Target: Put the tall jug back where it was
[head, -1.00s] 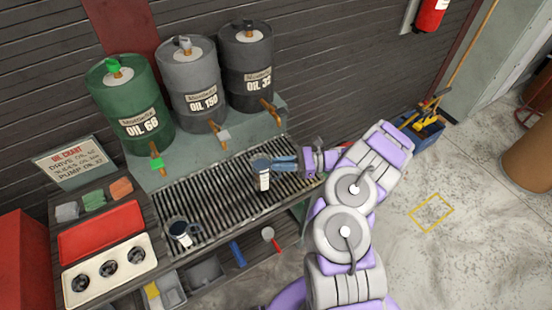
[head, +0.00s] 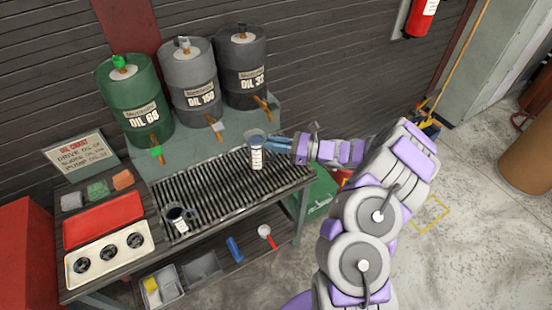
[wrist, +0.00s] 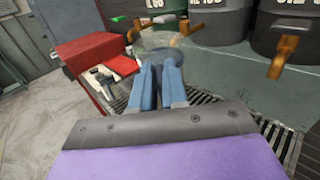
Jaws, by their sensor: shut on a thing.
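The tall jug (head: 257,158), clear with a white label and a dark rim, is upright over the right part of the slatted grate (head: 205,195). My gripper (head: 272,144) is shut on it from the right, near its upper part. I cannot tell whether the jug's base touches the grate. In the wrist view the blue fingers of my gripper (wrist: 160,72) meet the see-through jug (wrist: 165,46), whose lower part is hidden. A second, shorter jug (head: 178,219) stands at the grate's front left.
A green drum (head: 135,100), a grey drum (head: 190,78) and a dark drum (head: 240,60) stand behind the grate, their taps jutting forward. An oil chart (head: 80,155), coloured blocks and an open red case (head: 103,220) are at left. The grate's middle is clear.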

